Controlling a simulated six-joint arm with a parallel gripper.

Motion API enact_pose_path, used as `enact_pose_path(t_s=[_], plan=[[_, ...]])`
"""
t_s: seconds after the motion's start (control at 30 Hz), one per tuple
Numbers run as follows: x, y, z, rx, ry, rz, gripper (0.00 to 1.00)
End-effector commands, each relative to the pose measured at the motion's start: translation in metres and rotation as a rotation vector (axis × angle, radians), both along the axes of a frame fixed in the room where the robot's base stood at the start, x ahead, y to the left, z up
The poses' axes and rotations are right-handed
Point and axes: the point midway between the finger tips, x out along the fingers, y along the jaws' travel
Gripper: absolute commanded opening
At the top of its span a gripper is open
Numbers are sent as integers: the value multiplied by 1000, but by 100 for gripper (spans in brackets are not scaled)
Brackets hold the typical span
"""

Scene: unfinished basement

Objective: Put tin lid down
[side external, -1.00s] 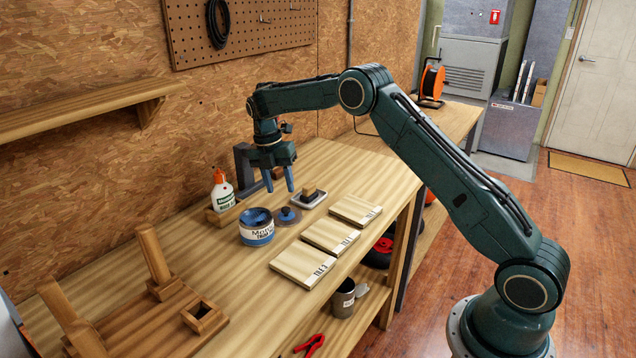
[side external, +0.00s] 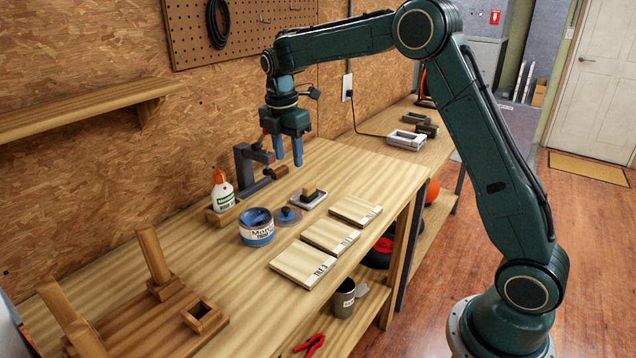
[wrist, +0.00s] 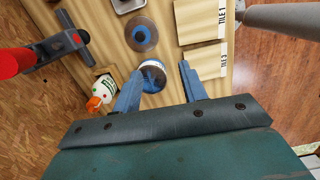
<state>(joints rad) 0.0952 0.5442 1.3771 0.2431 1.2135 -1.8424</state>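The tin lid (side external: 288,215) is a dark grey-brown disc with a blue knob in the middle. It lies flat on the bench beside the tin and also shows in the wrist view (wrist: 129,33). The open tin (side external: 257,231), blue with a white label, stands just left of the lid; the wrist view shows it partly behind my fingers (wrist: 153,70). My gripper (side external: 288,164) hangs above the bench, fingers pointing down, clear of the lid and tin. Its two blue fingers (wrist: 160,70) are apart with nothing between them.
Several pale tiles (side external: 331,236) lie in a row at the bench's front edge. A grey tray with a block (side external: 308,202) sits behind the lid. A glue bottle (side external: 222,190) stands in a wooden holder, and a dark vise-like tool (side external: 247,170) is near the wall.

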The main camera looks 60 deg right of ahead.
Motion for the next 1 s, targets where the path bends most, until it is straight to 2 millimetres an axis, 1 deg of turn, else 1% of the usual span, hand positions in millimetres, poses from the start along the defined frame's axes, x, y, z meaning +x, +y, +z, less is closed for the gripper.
enact_pose_path(t_s=[0.03, 0.2, 0.37, 0.5, 0.77, 1.0], plan=[[-10, 3, 13, -1, -22, -42, 42], [-41, 14, 43, 2, -90, -201, 42], [-74, 23, 67, 17, -153, -353, 42], [-105, 31, 83, 38, -208, -487, 42], [-164, 45, 102, 98, -302, -730, 42], [-220, 57, 104, 175, -373, -957, 42]])
